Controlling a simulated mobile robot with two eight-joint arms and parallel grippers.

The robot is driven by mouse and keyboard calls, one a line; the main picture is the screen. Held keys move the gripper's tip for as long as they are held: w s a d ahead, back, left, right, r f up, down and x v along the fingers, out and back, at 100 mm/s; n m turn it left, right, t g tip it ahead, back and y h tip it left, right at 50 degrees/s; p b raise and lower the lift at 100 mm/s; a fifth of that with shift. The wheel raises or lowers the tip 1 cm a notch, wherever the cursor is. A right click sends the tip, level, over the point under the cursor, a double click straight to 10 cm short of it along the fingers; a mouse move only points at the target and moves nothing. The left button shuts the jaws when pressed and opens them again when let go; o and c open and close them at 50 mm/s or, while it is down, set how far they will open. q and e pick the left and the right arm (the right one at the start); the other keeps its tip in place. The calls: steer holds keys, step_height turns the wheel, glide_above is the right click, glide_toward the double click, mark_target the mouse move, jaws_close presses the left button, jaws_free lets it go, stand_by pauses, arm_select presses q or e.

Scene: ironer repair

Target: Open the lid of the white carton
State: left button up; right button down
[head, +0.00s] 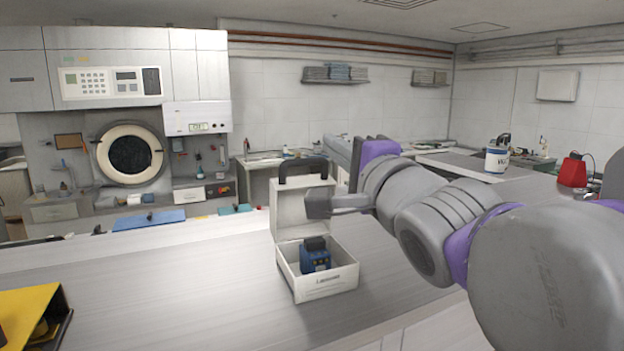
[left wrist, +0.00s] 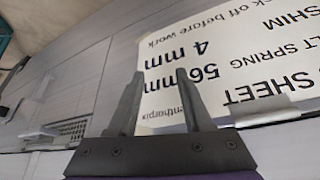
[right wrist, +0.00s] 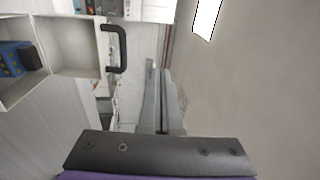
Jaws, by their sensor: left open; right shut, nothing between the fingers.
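The white carton (head: 330,284) stands on the light counter in the head view. Its lid (head: 304,212) is raised upright at the back, with a black handle (head: 303,169) on top. A blue device (head: 315,256) with a dark top sits inside. The open carton (right wrist: 35,75) also shows at the left of the right wrist view. My right gripper (head: 312,206) is shut and empty, in front of or beside the raised lid; I cannot tell whether it touches. My left gripper (left wrist: 158,100) is open and empty in the left wrist view, over a printed sheet (left wrist: 225,65).
A yellow and black box (head: 32,315) is at the front left. A blue mat (head: 149,220) lies at the counter's far edge. A white tub (head: 496,160) and a red item (head: 573,171) stand on the bench at right.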

steer(key=g, duration=0.2)
glide_toward(305, 160)
steer(key=shift+h, duration=0.3)
steer(key=p+x, duration=0.2)
steer(key=x, duration=0.3)
steer(key=shift+a+f, duration=0.2)
steer(key=shift+p+x, duration=0.3)
steer(key=shift+x, duration=0.5)
steer(key=shift+f, duration=0.1)
steer(key=shift+w, duration=0.3)
steer(key=x, duration=0.2)
steer(key=r+x, duration=0.1)
steer(key=x, duration=0.1)
steer(key=shift+p, duration=0.35)
steer(key=shift+s, duration=0.25)
